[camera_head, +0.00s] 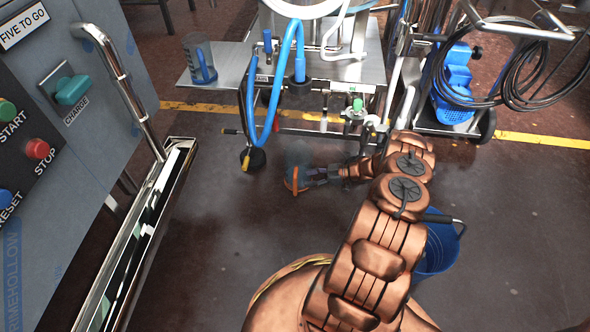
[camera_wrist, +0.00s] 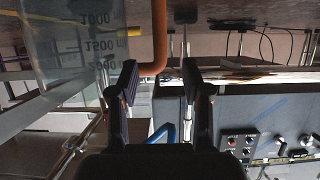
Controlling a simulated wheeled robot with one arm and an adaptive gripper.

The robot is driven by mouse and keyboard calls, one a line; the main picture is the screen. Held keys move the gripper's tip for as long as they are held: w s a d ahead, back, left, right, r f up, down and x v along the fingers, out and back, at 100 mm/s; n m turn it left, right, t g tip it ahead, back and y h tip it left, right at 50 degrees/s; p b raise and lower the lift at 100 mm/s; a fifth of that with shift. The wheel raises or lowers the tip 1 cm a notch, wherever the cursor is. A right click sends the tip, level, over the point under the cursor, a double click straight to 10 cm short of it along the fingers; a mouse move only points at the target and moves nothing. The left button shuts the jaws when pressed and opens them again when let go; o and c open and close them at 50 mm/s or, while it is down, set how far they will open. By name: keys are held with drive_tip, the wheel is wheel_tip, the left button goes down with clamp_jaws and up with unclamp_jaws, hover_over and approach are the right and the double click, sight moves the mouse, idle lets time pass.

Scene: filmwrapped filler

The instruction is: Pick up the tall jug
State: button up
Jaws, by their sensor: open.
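A clear jug with an orange handle (camera_head: 294,181) stands close to my gripper in the head view; its see-through body is hard to make out there. In the wrist view, which appears upside down, the jug's clear wall (camera_wrist: 75,40) with volume marks fills the upper left. Its orange handle (camera_wrist: 160,35) lies between or just beyond the fingertips. My gripper (camera_wrist: 160,66) is open, one finger to each side of the handle; I cannot tell if they touch. In the head view my gripper (camera_head: 314,174) is at the jug's right. Another jug, with a blue handle (camera_head: 204,66), stands on the steel shelf.
A steel machine with a blue hose (camera_head: 298,40) stands behind. A control cabinet (camera_head: 60,150) with a chrome rail is on the left. A blue bucket (camera_head: 437,250) is right of my arm. A blue wheeled unit (camera_head: 456,85) is back right. Floor at front right is clear.

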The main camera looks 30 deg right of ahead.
sight(295, 180)
drive_tip(key=shift+b+x, duration=1)
drive_tip(key=shift+x, duration=2.5)
drive_tip(key=shift+c, duration=0.3)
drive_tip(key=shift+s, duration=0.1)
clamp_jaws()
